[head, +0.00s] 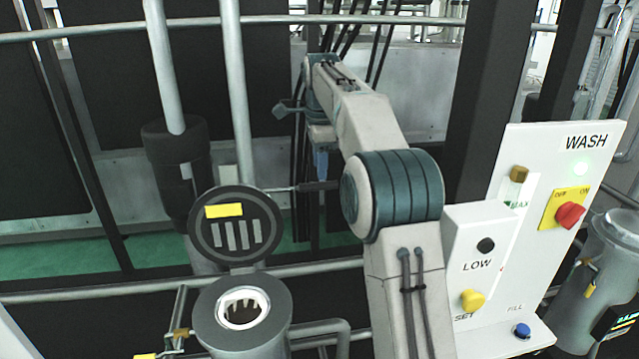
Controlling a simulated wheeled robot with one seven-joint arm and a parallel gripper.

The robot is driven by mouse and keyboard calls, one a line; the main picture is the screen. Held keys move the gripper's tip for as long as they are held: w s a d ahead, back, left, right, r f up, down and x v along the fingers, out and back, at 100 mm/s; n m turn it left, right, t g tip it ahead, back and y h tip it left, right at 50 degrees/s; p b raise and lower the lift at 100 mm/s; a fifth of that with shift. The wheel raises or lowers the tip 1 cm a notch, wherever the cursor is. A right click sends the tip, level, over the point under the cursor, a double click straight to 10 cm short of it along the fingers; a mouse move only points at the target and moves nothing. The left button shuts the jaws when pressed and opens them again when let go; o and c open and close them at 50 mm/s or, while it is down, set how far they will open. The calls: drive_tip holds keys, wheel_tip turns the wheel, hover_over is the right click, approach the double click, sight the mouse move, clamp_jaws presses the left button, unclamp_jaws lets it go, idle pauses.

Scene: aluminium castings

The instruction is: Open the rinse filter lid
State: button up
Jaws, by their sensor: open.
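The rinse filter lid (235,228) is a dark round disc with a yellow label and several pale slots. It stands raised and tilted up behind the filter housing (212,318), a grey cylinder. The housing's mouth is uncovered, with a white rim and dark toothed shapes inside. A thin rod with a dark grip (320,186) runs right from the lid's upper edge. My gripper (320,163) is small and partly hidden beyond my forearm. It points down, open, just above the dark grip. I cannot tell whether they touch.
A white WASH panel (540,210) with red, yellow and blue knobs and a green light stands at right. A grey rail (90,290) crosses behind the housing. Vertical pipes (235,90) rise behind the lid. A grey canister (598,262) stands far right.

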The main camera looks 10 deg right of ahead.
sight(319, 183)
drive_tip(key=f, duration=0.4)
drive_tip(key=shift+w+f, duration=0.2)
drive_tip(key=shift+f, duration=0.2)
drive_tip(key=shift+a, duration=0.1)
clamp_jaws()
